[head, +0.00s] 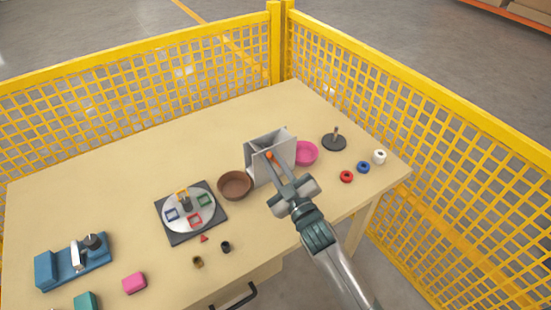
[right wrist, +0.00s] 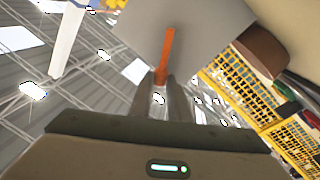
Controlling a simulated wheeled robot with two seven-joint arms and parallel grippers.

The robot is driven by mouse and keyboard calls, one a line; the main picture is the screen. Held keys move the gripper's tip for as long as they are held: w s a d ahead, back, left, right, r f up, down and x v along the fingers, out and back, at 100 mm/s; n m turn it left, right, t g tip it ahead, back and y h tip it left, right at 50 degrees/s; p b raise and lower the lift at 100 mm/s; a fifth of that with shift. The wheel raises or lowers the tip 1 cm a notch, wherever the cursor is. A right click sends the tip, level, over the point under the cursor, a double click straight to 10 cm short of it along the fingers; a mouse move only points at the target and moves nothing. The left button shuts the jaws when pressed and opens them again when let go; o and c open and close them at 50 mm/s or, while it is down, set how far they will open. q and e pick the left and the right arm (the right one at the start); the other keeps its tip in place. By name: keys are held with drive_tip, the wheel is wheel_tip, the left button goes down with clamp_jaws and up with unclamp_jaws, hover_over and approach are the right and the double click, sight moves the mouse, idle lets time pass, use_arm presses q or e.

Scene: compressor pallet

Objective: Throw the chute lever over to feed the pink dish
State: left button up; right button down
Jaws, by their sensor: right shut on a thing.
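The grey chute (head: 286,152) stands upright on the table between a brown dish (head: 235,185) and the pink dish (head: 307,154). Its orange lever (head: 268,155) shows only as a small tip in the head view. In the right wrist view the lever (right wrist: 167,52) is a long orange bar against the grey chute panel (right wrist: 205,22). My right gripper (head: 271,161) is at the chute's front, its fingertips (right wrist: 166,82) shut on the lever's end. The fingers hide part of the lever and chute front. My left gripper is not in view.
A dark peg base (head: 334,142) and red, blue and white rings (head: 347,176) lie at the right. A turntable (head: 190,208) with coloured frames and a blue fixture (head: 72,261) are at the left. Yellow mesh fencing (head: 140,85) borders the back and right.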

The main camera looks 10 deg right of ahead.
idle(0.4)
drive_tip(key=c, duration=1.7)
unclamp_jaws()
drive_tip(key=shift+o, duration=0.2)
drive_tip(key=shift+s, duration=0.1)
